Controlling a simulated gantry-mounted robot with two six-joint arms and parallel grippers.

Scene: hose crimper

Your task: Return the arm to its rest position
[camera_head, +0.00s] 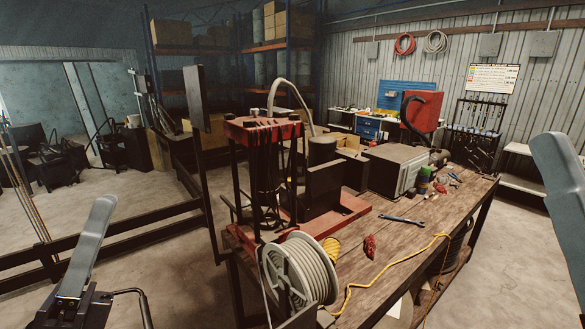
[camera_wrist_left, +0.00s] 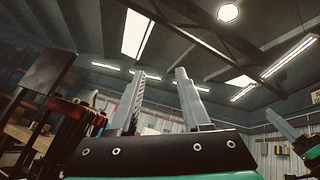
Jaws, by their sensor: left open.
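My left gripper (camera_head: 92,242) is at the lower left of the head view, where one grey finger shows pointing up, apart from the bench. In the left wrist view (camera_wrist_left: 161,88) its two fingers stand apart with nothing between them, pointing up toward the ceiling. A grey part of my right arm or gripper (camera_head: 566,180) shows at the right edge of the head view. A similar grey part (camera_wrist_left: 284,126) shows at the right of the left wrist view. Whether the right gripper is open or shut cannot be seen.
A red-framed hose crimper (camera_head: 262,130) and a hose reel (camera_head: 300,272) stand at the near left of the wooden bench (camera_head: 395,250). The dark rails (camera_head: 120,232) run left of the crimper.

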